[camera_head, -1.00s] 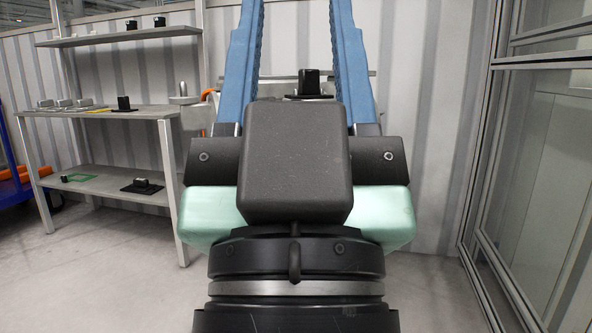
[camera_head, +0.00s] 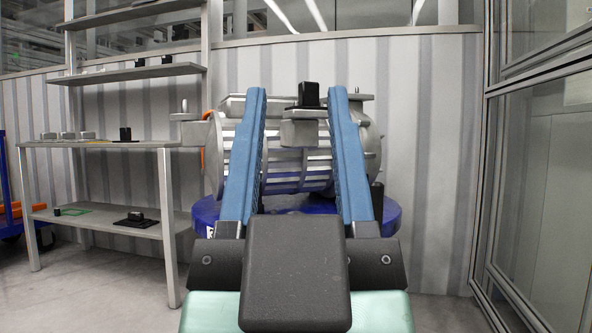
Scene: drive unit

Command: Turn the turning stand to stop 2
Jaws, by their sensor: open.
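The turning stand is a round blue disc (camera_head: 388,214) in the middle of the head view. A white mark, too partial to read, shows on its left rim. A grey ribbed drive unit (camera_head: 213,165) lies across it, with a small block bearing a black part (camera_head: 309,95) on its near side. My gripper (camera_head: 297,95) has two long blue fingers, spread apart and with nothing seen held. The fingers overlap the drive unit and stand in the picture; I cannot tell whether they touch it. My gripper hides the stand's near middle.
A grey shelf rack (camera_head: 95,143) on the left holds several small parts. A blue and orange item (camera_head: 12,222) is at the far left edge. A framed glass panel (camera_head: 540,180) stands on the right. Floor shows at the lower left and right.

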